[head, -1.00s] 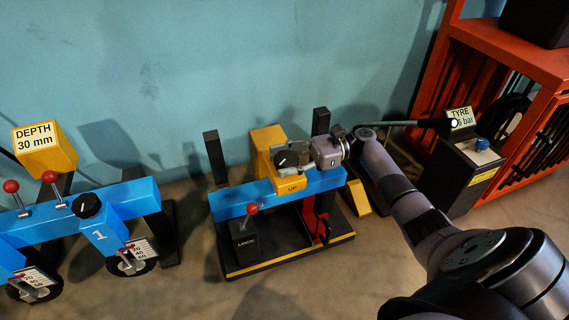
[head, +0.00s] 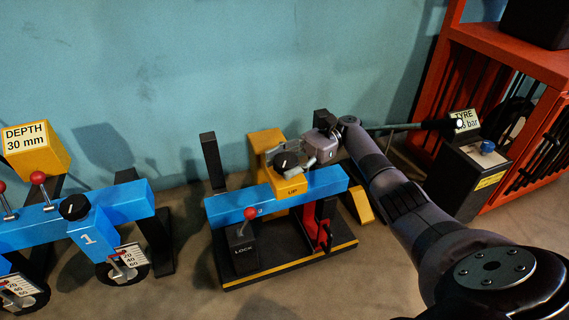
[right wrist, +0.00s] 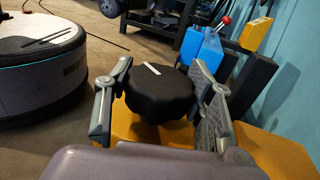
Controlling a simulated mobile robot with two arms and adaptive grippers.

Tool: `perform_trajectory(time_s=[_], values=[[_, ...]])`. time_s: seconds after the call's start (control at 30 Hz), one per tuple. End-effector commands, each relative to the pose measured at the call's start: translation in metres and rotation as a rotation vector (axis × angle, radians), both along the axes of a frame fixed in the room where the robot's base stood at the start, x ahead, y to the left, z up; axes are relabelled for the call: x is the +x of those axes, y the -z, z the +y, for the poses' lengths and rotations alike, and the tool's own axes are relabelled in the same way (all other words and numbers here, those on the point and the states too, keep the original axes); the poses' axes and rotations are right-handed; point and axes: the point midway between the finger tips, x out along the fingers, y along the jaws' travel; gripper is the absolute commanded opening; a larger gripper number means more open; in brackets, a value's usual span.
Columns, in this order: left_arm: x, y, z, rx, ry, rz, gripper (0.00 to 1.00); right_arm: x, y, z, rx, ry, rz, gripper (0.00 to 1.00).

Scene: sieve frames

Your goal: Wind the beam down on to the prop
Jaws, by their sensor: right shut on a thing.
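The blue beam (head: 232,208) spans two black posts above a black base (head: 290,262) with a yellow front edge. A yellow box (head: 291,187) marked UP sits on the beam, with a black knob (head: 285,162) on top. My right gripper (head: 297,158) is shut on this knob. In the right wrist view the knob (right wrist: 158,98) with its white line is between the two fingers. A red upright part (head: 322,230) stands under the beam's right half and may be the prop. I cannot tell whether it touches the beam. My left gripper is out of view.
A red-balled lever (head: 247,226) stands on a black LOCK box in front of the beam. Blue frames with a DEPTH 30 mm sign (head: 26,138) are at the left. A TYRE stand (head: 468,170) and red rack (head: 525,62) are at the right.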

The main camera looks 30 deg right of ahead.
Motion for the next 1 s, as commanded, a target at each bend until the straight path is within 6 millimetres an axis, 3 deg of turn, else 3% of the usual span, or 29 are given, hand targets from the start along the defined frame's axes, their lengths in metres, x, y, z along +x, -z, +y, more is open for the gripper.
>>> perform_trajectory(time_s=[0.13, 0.17, 0.43, 0.77, 1.0], values=[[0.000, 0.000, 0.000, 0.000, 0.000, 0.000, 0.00, -0.001, 0.002, 0.002, -0.001, -0.005, -0.001, 0.21], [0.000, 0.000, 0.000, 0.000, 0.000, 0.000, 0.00, -0.001, 0.002, 0.002, -0.001, -0.005, -0.001, 0.51], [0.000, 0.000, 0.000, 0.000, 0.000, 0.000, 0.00, 0.000, 0.001, 0.001, 0.000, -0.002, 0.000, 0.69], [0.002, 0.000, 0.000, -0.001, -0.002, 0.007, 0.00, 0.000, -0.001, 0.001, 0.000, 0.000, -0.001, 0.70], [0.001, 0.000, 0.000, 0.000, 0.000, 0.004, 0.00, 0.000, -0.031, 0.001, -0.001, -0.001, -0.006, 0.70]])
